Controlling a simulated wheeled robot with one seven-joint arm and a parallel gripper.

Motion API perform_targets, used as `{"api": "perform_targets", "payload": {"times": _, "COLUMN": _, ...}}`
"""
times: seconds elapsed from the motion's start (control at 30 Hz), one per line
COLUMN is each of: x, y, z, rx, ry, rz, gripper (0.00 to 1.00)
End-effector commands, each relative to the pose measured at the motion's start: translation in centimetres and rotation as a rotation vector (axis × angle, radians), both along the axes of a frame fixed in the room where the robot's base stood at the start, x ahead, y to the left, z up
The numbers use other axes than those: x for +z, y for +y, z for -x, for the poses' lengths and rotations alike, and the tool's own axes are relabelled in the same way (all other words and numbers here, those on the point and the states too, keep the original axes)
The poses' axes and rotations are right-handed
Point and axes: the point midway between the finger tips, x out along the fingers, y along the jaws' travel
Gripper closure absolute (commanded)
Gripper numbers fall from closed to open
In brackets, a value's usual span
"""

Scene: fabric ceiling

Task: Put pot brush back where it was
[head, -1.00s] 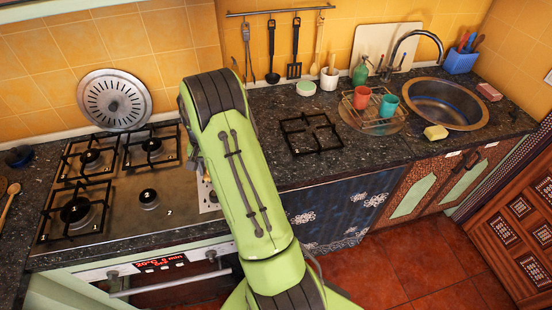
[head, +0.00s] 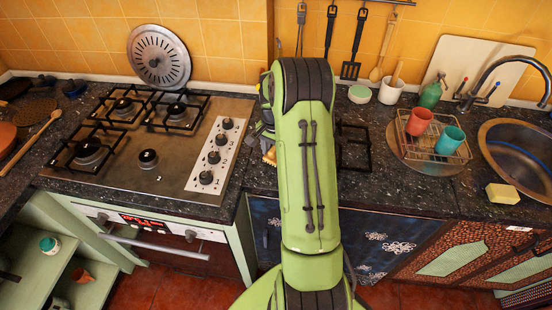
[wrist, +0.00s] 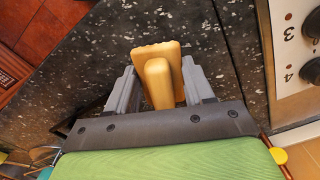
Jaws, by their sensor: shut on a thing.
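The pot brush (wrist: 160,84), a yellow-tan wooden piece with a wider block behind a narrower part, sits between the fingers of my gripper (wrist: 158,80) in the wrist view. My gripper is shut on it and holds it over the dark speckled counter (wrist: 95,65), close to the hob's edge. Its height above the counter is hard to tell. In the head view my gripper (head: 262,132) is mostly hidden behind my green arm. Only a small yellowish tip of the brush (head: 268,156) shows beside the arm.
The hob (head: 170,165) lies left of my arm, with a round metal strainer (head: 158,58) behind it. To the right are a black grate (head: 352,150), white cup (head: 391,92), round container (head: 360,94), dish rack with cups (head: 440,150), sponge (head: 503,193) and sink (head: 520,150). Utensils hang behind.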

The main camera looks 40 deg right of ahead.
Motion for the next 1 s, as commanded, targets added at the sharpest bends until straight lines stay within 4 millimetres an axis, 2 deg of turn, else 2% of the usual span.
{"api": "perform_targets", "payload": {"times": 0.1, "x": -2.3, "y": 0.0, "z": 0.1, "rx": 0.000, "ry": 0.003, "rz": -0.002, "gripper": 0.76}}
{"api": "perform_targets", "payload": {"times": 0.17, "x": -3.0, "y": 0.0, "z": 0.1, "rx": 0.000, "ry": 0.001, "rz": -0.002, "gripper": 0.76}}
{"api": "perform_targets", "payload": {"times": 0.5, "x": -3.5, "y": 0.0, "z": 0.0, "rx": 0.001, "ry": 0.000, "rz": 0.001, "gripper": 0.76}}
{"api": "perform_targets", "payload": {"times": 0.53, "x": -3.4, "y": 0.0, "z": 0.0, "rx": 0.001, "ry": 0.000, "rz": 0.000, "gripper": 0.45}}
{"api": "perform_targets", "payload": {"times": 0.67, "x": -3.3, "y": 0.0, "z": 0.0, "rx": 0.001, "ry": 0.000, "rz": 0.000, "gripper": 0.25}}
{"api": "perform_targets", "payload": {"times": 0.7, "x": -3.3, "y": 0.0, "z": 0.0, "rx": 0.001, "ry": 0.000, "rz": 0.000, "gripper": 0.22}}
{"api": "perform_targets", "payload": {"times": 1.0, "x": -2.9, "y": 0.0, "z": 0.0, "rx": 0.001, "ry": 0.000, "rz": 0.000, "gripper": 0.22}}
